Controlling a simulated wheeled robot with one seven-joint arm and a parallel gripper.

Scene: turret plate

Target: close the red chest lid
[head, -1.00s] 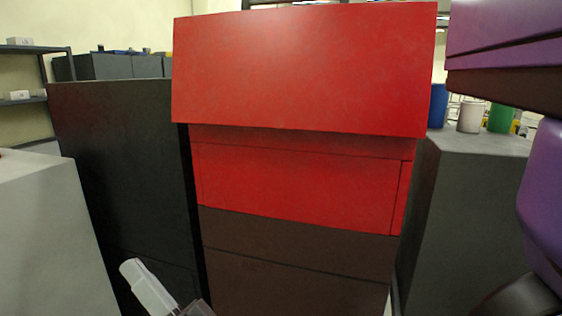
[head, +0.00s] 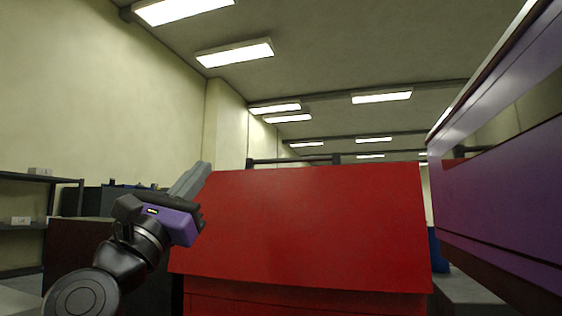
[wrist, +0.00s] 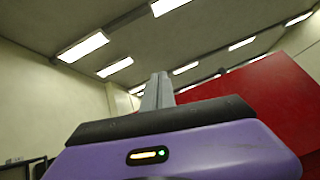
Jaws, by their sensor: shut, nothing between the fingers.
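The red chest lid (head: 310,225) fills the middle of the head view, its broad flat face tilted and turned towards me. A strip of the red chest body (head: 300,299) shows under its lower edge. The lid's far side is hidden. My gripper (head: 204,169) is at the lid's upper left corner, fingers together and pointing up, with nothing between them. In the wrist view the gripper's fingers (wrist: 157,82) point up, and the red lid (wrist: 280,100) is at the right. I cannot tell if the gripper touches the lid.
Dark cabinets (head: 75,255) stand left of the chest, with a shelf (head: 25,210) against the left wall. A grey block (head: 475,290) and a blue container (head: 438,250) are at the right. Above the lid is open room up to the ceiling lights (head: 235,53).

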